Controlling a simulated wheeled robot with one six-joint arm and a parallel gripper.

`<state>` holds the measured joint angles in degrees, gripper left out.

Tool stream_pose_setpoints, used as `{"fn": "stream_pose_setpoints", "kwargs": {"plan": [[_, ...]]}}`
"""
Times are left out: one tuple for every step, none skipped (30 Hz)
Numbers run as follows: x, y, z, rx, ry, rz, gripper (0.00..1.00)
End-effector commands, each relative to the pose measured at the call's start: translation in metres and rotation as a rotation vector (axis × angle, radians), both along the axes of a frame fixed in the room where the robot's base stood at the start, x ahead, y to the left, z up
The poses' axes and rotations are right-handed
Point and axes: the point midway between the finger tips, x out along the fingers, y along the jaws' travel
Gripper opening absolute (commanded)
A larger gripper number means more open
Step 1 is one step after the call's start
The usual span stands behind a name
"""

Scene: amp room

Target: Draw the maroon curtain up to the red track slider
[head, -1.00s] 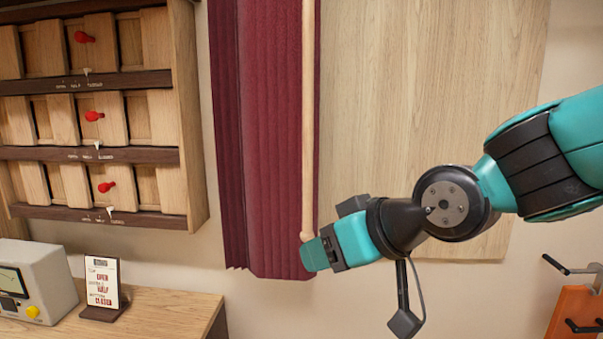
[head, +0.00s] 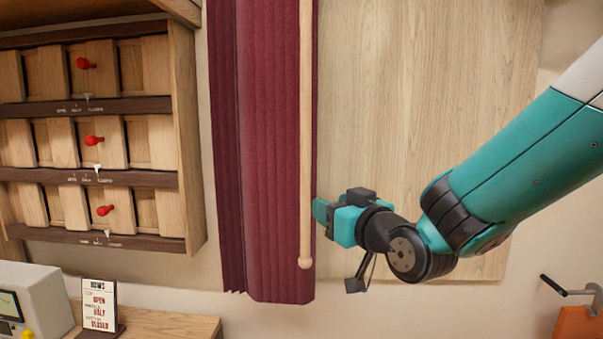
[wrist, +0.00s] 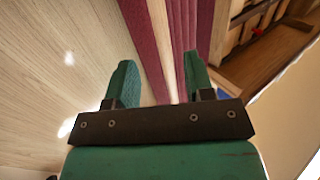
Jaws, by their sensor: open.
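The maroon curtain (head: 272,150) hangs in pleats at the centre of the head view, its lower hem visible and its top out of frame. A pale wooden wand (head: 306,130) with a rounded end hangs down its right edge. My gripper (head: 320,212) is open beside the curtain's right edge, level with the lower part of the wand. In the wrist view my two fingers (wrist: 160,80) are apart, with the curtain (wrist: 184,30) and the pale wand (wrist: 158,22) seen beyond and between them. I cannot tell whether they touch. No track or track slider shows.
A wooden cabinet (head: 188,130) with sliding panels and red knobs is on the left wall. Below stand a grey meter box (head: 40,295) and a sign card (head: 98,305) on a wooden desk. A wood panel (head: 420,100) is behind my arm. An orange stand (head: 578,322) is at lower right.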

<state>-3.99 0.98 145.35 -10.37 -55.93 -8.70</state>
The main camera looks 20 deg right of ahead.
Motion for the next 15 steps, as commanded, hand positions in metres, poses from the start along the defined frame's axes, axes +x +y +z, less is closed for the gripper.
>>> {"fn": "stream_pose_setpoints", "kwargs": {"plan": [[0.004, 0.0, 0.006, 0.001, 0.008, -0.002, 0.48], [0.006, 0.0, 0.006, 0.001, 0.007, -0.003, 0.48], [0.009, 0.001, 0.006, 0.001, 0.007, -0.002, 0.48], [0.012, 0.002, 0.006, -0.002, 0.009, 0.002, 0.48], [0.015, 0.003, 0.006, -0.001, 0.008, 0.005, 0.48], [0.018, 0.004, 0.006, -0.003, 0.009, 0.008, 0.48], [0.021, 0.005, 0.006, -0.002, 0.008, 0.008, 0.48], [0.023, 0.005, 0.006, -0.002, 0.008, 0.008, 0.48], [0.026, 0.005, 0.006, -0.001, 0.008, 0.007, 0.48], [0.029, 0.006, 0.005, 0.0, 0.008, 0.005, 0.48], [0.031, 0.005, 0.005, 0.001, 0.008, 0.002, 0.48], [0.034, 0.005, 0.005, 0.003, 0.008, -0.003, 0.48], [0.036, 0.004, 0.005, 0.004, 0.008, -0.008, 0.48], [0.043, 0.006, 0.006, 0.001, 0.004, -0.004, 0.48], [0.051, 0.008, 0.006, 0.001, 0.003, -0.003, 0.48]]}}
